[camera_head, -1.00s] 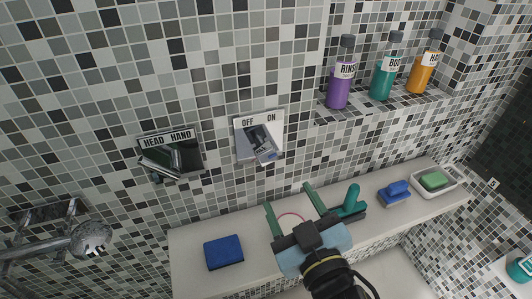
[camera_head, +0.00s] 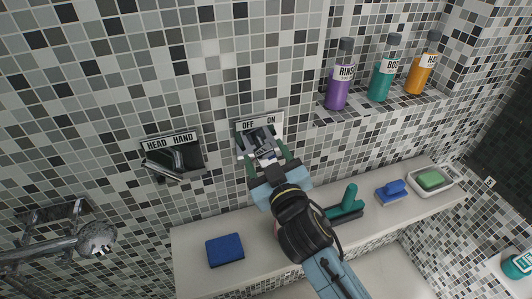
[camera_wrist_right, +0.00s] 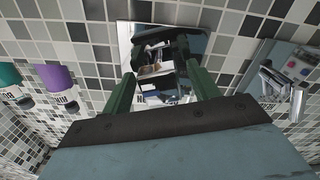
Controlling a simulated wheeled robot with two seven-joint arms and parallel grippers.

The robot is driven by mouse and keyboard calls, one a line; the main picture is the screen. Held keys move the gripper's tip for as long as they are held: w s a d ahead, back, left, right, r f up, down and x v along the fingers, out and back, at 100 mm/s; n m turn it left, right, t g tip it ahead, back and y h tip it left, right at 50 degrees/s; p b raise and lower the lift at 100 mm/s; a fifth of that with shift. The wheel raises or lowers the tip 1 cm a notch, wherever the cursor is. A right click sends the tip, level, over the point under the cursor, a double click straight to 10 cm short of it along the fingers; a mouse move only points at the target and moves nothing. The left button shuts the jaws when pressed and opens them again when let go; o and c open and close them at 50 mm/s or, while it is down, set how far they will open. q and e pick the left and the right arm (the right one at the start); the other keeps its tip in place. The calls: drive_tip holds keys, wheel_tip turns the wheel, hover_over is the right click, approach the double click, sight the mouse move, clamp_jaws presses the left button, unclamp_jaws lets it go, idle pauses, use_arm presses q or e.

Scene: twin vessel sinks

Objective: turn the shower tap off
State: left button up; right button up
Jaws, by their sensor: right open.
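The shower tap is a shiny wall plate (camera_head: 279,128) marked OFF on the left and ON on the right. Its dark reflective lever (camera_head: 262,148) stands out from the plate, partly hidden by my gripper. My right gripper (camera_head: 264,146) is open in front of the plate, its two green fingers reaching up on either side of the lever. In the right wrist view the lever (camera_wrist_right: 168,55) shows between the fingers; I cannot tell whether they touch it. My left gripper is not in view.
A second plate marked HEAD HAND (camera_head: 172,153) is on the wall to the left, with a shower head (camera_head: 97,238) lower left. Below is a ledge with a blue cloth (camera_head: 225,249), green brush (camera_head: 348,200), blue sponge (camera_head: 393,190) and soap dish (camera_head: 447,171). Bottles stand upper right.

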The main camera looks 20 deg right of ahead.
drive_tip(key=shift+w, duration=0.25)
drive_tip(key=c, duration=1)
